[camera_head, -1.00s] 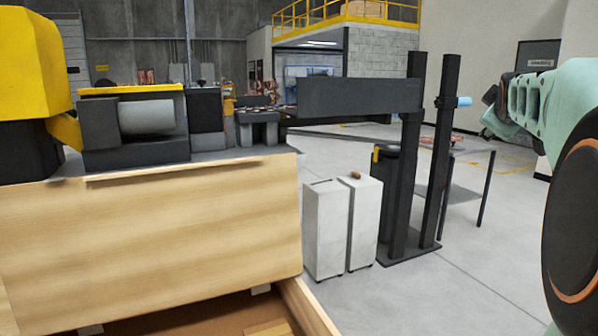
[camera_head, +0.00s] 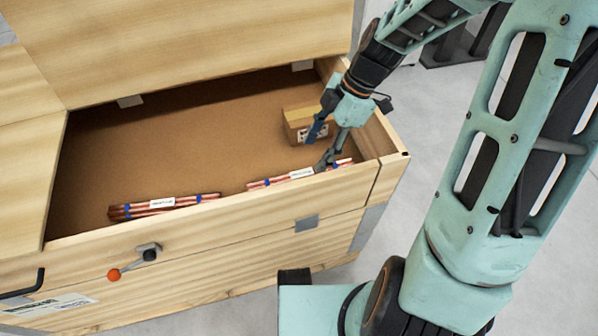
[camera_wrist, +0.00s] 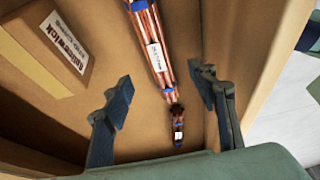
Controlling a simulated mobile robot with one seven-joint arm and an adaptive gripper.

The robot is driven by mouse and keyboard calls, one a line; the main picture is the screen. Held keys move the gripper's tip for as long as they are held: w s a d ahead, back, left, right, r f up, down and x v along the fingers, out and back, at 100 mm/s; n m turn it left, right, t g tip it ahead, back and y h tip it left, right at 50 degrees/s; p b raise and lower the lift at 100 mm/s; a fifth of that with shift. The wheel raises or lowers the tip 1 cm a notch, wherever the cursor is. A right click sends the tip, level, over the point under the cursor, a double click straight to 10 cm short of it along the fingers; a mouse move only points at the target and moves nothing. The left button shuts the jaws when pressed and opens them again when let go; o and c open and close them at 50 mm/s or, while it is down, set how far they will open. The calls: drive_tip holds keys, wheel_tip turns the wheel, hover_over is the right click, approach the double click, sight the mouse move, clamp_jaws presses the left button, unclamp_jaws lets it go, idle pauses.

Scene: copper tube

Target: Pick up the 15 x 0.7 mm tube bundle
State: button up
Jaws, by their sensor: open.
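Two copper tube bundles lie in the wooden crate along its front wall. The left bundle (camera_head: 160,205) and the right bundle (camera_head: 272,182) have blue bands and white labels; I cannot read a size. My open gripper (camera_head: 319,152) points down at the right bundle and hides part of its right end. In the wrist view, a bundle (camera_wrist: 158,57) runs down between the spread fingers of my gripper (camera_wrist: 165,82), apart from both. Beyond its lower end shows a smaller-looking labelled copper bundle (camera_wrist: 178,135). I cannot tell how far the fingertips are above the tubes.
A small cardboard box (camera_head: 296,114) stands just behind my gripper; it also shows left in the wrist view (camera_wrist: 45,45). The crate's front wall (camera_head: 230,214) is close to the bundles. The crate floor (camera_head: 190,135) is bare at the back left.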

sight(302, 173)
drive_tip(key=b+x, duration=0.3)
drive_tip(key=x, duration=0.7)
drive_tip(key=shift+w+f+b, duration=0.15)
drive_tip(key=shift+f+b, duration=0.05)
drive_tip(key=shift+b, duration=0.2)
drive_tip(key=shift+c, duration=0.3)
clamp_jaws()
drive_tip(key=shift+r, duration=0.1)
